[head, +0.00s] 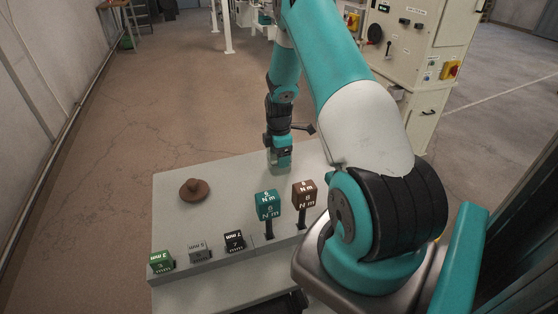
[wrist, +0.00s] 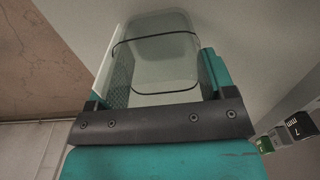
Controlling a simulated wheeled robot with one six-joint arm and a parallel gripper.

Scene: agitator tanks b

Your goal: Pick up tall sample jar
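The tall sample jar (wrist: 155,60) is clear, with rounded corners and a dark thin band around it. In the wrist view it lies between the two fingers of my gripper (wrist: 160,75). The fingers are spread wide, one on each side of the jar, and their textured inner pads show beside it. I cannot tell whether either pad touches the jar. In the head view my gripper (head: 279,150) points down over the far part of the pale table, with the jar (head: 280,168) mostly hidden below and between its fingers.
A brown knobbed disc (head: 194,189) lies on the table (head: 225,180) at left. Teal (head: 268,203) and brown (head: 304,193) blocks stand on dark stems. Green (head: 161,262), grey (head: 199,250) and black (head: 234,240) marked blocks line the front ledge.

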